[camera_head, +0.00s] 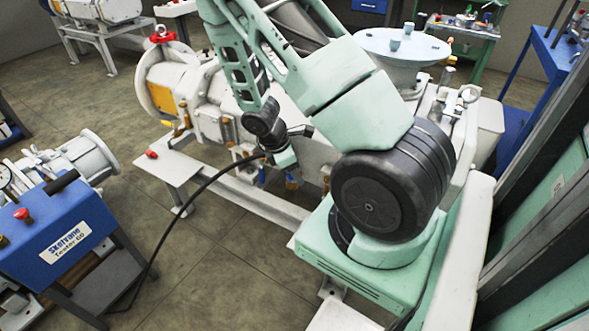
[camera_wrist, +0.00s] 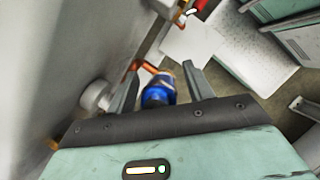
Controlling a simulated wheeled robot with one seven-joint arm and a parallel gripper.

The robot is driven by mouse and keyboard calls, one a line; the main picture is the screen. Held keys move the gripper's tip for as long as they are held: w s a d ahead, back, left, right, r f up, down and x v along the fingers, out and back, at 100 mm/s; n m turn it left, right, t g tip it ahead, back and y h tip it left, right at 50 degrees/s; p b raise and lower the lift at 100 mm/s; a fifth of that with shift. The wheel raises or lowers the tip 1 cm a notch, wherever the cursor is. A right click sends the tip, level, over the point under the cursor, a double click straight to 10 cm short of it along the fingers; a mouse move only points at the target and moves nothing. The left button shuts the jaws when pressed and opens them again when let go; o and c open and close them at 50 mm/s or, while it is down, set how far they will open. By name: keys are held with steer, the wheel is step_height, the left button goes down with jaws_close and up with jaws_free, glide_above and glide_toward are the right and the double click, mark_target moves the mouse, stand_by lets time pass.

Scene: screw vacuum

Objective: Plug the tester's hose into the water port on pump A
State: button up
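The blue tester (camera_head: 62,232), labelled "Skelvane Tester 60", stands at the left of the head view. Its black hose (camera_head: 183,208) rises from the floor beside it to the side of a large cream pump (camera_head: 208,92), ending close to my gripper. No letter on this pump is readable. In the wrist view my gripper (camera_wrist: 160,76) has its fingers apart, one on each side of a blue fitting (camera_wrist: 157,93). Gaps seem to show on both sides. A copper-coloured pipe (camera_wrist: 148,67) is just beyond it. I cannot tell whether this fitting is the hose's end or a port.
A white bracket table (camera_head: 170,168) with a red knob is left of the pump's base. The pump's pale wall (camera_wrist: 60,60) is close on the left in the wrist view. Blue and green benches stand at the back right. Bare floor (camera_head: 225,240) lies between tester and pump.

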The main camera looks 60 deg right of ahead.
steer(key=p+v, duration=0.2)
steer(key=v, duration=1.5)
steer(key=shift+r, duration=0.25)
